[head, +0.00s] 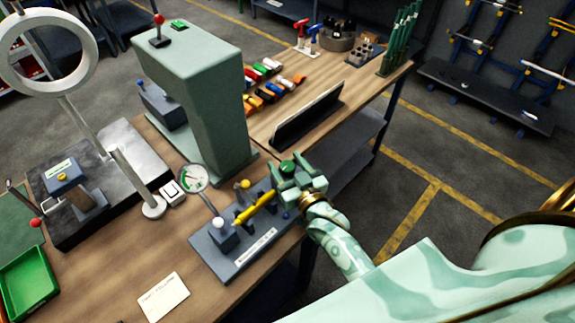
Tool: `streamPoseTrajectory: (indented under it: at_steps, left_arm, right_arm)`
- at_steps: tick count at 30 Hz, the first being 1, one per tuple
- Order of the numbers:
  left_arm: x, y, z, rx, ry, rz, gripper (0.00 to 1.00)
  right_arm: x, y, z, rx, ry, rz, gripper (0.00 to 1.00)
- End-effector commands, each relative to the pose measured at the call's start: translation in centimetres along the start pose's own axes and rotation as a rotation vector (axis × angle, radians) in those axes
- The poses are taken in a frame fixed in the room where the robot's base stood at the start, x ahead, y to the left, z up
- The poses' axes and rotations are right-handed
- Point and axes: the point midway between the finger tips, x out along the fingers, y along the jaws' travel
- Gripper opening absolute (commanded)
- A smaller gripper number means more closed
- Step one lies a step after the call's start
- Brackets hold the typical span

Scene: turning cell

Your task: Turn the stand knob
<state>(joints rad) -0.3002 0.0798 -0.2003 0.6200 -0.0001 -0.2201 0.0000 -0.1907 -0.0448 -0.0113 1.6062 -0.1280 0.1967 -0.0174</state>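A grey stand base (229,263) with a white label lies along the front edge of the wooden bench. It bears a dial gauge (193,178) on a thin arm, a white knob (218,222), a yellow knob (244,184) and a yellow-and-black bar (257,208). A dark green round knob (288,166) shows at the base's far right end. My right gripper (290,176) is at this end, its pale green fingers apart and close around the green knob. I cannot tell whether they touch it. My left gripper is out of view.
A tall grey-green column (202,95) stands behind the stand. A black tilted panel (307,113) is to the right. A ring on a post (45,52) is at left, a green tray (28,284) at lower left. A white card (164,297) lies in front. Floor right is clear.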

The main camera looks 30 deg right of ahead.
Motion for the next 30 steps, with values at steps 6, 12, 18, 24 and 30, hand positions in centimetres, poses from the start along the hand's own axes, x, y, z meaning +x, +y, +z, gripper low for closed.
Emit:
streamPoseTrajectory:
  at_steps: [6, 12, 18, 24, 30]
  left_arm:
    - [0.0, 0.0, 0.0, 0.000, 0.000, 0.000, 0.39]
    - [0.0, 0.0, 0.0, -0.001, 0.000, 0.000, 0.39]
    - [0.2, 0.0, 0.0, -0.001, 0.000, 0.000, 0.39]
    - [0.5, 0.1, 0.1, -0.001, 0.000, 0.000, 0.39]
    - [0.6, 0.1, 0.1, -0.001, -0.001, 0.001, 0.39]
  right_arm:
    - [-0.7, 0.0, 0.1, 0.000, -0.003, -0.001, 0.56]
    - [-4.8, 0.0, 0.2, 0.000, -0.006, -0.001, 0.56]
    - [-10.4, 0.0, 0.3, 0.001, -0.006, -0.001, 0.56]
    - [-14.5, 0.0, 0.2, 0.000, -0.004, -0.001, 0.56]
    - [-16.2, 0.0, 0.1, -0.001, -0.002, -0.001, 0.56]
